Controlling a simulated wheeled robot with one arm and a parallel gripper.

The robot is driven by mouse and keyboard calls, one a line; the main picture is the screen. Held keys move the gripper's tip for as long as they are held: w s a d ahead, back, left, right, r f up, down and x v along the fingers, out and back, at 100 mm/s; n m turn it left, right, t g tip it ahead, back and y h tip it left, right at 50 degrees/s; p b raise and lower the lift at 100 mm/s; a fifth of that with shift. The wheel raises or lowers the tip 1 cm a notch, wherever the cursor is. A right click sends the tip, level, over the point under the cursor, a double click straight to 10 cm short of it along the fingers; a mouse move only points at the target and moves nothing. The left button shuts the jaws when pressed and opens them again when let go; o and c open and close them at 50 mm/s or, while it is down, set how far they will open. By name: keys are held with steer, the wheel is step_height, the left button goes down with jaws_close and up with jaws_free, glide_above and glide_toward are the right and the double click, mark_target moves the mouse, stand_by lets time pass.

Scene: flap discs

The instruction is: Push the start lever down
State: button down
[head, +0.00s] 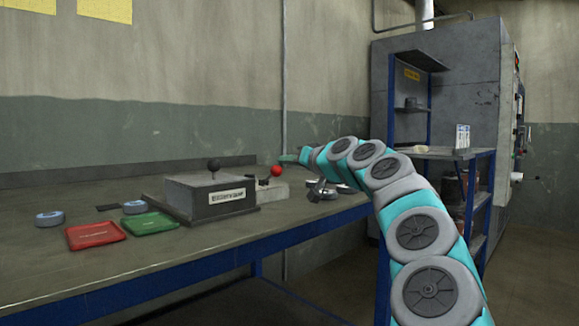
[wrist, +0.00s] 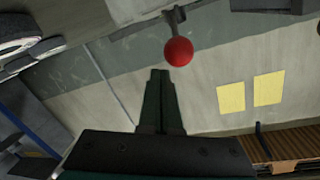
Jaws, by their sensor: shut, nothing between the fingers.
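A lever with a red ball knob (head: 276,171) rises from a small light grey box (head: 268,190) on the bench. My gripper (head: 283,158) is shut and empty; in the head view its dark tip is just above and right of the red ball. In the wrist view, which is turned nearly upside down, the red ball (wrist: 178,51) on its thin rod shows just beyond the closed fingertips (wrist: 160,73). I cannot tell whether they touch.
A grey labelled box (head: 210,198) with a black knob (head: 214,164) stands left of the lever. A red tray (head: 95,235), a green tray (head: 150,223) and blue-grey discs (head: 50,219) lie farther left. A blue-framed shelf (head: 440,153) stands at right.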

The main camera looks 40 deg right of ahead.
steer(key=s+r, duration=0.1)
steer(key=s, duration=0.8)
steer(key=shift+s+a+r+b, duration=0.35)
steer(key=shift+s+a+b, duration=0.05)
steer(key=shift+b, duration=0.05)
steer(key=shift+s, duration=0.1)
